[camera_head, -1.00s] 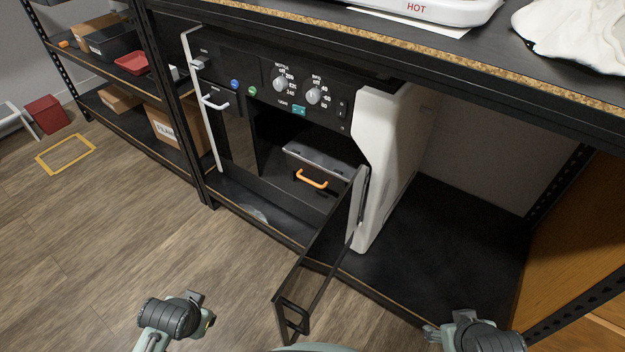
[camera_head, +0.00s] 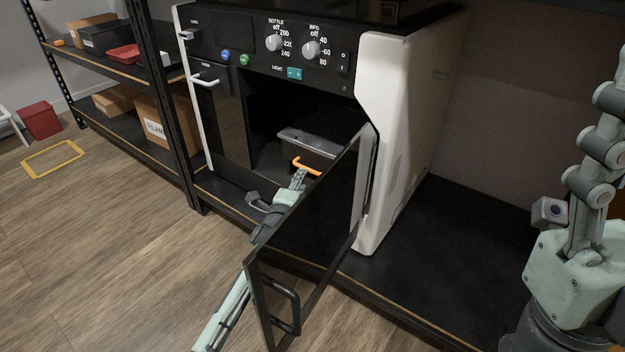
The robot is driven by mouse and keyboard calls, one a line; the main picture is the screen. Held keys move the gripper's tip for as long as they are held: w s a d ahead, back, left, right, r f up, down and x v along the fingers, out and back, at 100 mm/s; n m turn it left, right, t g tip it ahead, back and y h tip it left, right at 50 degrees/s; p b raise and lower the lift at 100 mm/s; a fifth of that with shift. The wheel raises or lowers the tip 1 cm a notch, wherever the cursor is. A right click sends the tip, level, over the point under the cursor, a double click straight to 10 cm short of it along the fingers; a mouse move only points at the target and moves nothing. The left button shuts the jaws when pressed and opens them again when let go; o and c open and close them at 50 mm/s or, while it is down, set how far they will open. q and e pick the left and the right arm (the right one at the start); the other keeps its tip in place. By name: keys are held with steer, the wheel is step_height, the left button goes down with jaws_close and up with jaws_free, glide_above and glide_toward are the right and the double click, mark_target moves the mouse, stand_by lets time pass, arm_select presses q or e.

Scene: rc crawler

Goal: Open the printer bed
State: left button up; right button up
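The white and black printer (camera_head: 395,120) stands on the lower shelf with its dark glass door (camera_head: 330,205) swung open toward me. Inside its chamber is the grey printer bed (camera_head: 312,142), with an orange handle (camera_head: 306,166) on its front. My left gripper (camera_head: 300,179) reaches up from below, at the chamber opening to the left of the door. Its fingertips are right by the left end of the orange handle. I cannot tell whether they touch it or how far apart they are. My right arm is at the right edge; its gripper is out of view.
The open door, with a black pull (camera_head: 284,305) at its free edge, stands close to the right of my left arm. A black post (camera_head: 160,90) and shelves with boxes (camera_head: 160,122) are at the left. The shelf right of the printer is bare.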

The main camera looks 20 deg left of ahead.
arm_select(q)
steer(key=w, duration=0.2)
steer(key=w+f+b, duration=0.1)
steer(key=w, duration=0.1)
steer(key=w+b, duration=0.1)
steer(key=w, duration=0.1)
steer(key=shift+w+a+f, duration=0.2)
steer(key=shift+w+a, duration=0.05)
steer(key=shift+w, duration=0.15)
steer(key=shift+c, duration=0.6)
jaws_close()
